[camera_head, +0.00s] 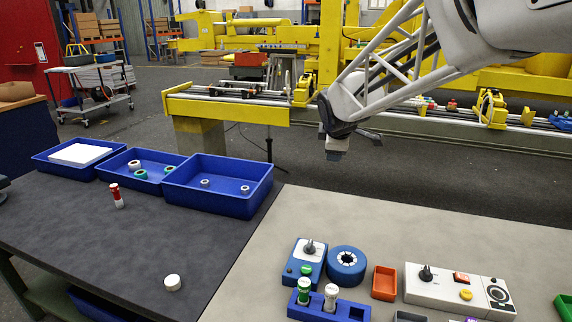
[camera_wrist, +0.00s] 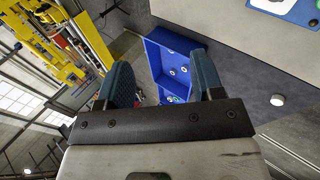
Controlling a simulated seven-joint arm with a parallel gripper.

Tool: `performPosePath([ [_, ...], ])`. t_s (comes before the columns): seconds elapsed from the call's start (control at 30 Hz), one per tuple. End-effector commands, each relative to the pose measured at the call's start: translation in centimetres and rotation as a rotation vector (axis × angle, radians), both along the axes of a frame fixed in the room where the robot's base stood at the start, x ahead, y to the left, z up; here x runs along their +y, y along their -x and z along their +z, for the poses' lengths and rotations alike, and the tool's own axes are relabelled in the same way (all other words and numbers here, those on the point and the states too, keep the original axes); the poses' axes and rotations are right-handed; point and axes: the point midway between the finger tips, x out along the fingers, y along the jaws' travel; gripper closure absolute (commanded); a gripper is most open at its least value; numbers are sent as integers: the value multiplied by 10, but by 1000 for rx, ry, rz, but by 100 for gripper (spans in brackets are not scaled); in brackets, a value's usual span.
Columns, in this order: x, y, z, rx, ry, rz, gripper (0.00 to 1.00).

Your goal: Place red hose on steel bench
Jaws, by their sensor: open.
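A small upright red and white piece (camera_head: 117,195), the only one that looks like the red hose, stands on the dark bench (camera_head: 80,235) at the left. A lighter grey bench (camera_head: 430,235) joins it on the right. I cannot tell by look which of the two is the steel bench. My gripper (camera_head: 345,146) is raised in the air beyond the far edge of the light bench, well right of the red piece. In the wrist view my gripper (camera_wrist: 163,80) has its two fingers apart with nothing between them. The red piece is not clear there.
Blue trays (camera_head: 222,208) with small rings, and one with a white block (camera_head: 80,154), line the dark bench's far edge. A white cap (camera_head: 172,283) lies nearer. The light bench's front holds a blue bottle holder (camera_head: 326,310), a control box (camera_head: 455,287) and an orange bin (camera_head: 384,283).

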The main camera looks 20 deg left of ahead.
Motion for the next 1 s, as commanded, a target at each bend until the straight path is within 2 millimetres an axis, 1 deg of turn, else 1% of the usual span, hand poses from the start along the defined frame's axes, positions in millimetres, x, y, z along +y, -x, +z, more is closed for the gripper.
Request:
performPosePath([
  [0.03, 17, -9, -4, -15, 18, 44, 39],
  [0.17, 57, -30, -10, -61, 68, 159, 39],
  [0.2, 70, -35, -11, -77, 83, 195, 39],
  [0.27, 89, -44, -15, -100, 106, 247, 39],
  [0.5, 170, -71, -31, -198, 197, 455, 39],
  [0.67, 226, -84, -44, -268, 258, 592, 39],
  [0.7, 240, -87, -49, -285, 273, 625, 39],
  [0.77, 261, -90, -55, -313, 295, 675, 39],
  [0.8, 276, -92, -59, -332, 310, 708, 39],
  [0.87, 298, -94, -66, -361, 334, 758, 39],
  [1.0, 349, -97, -82, -430, 385, 871, 39],
])
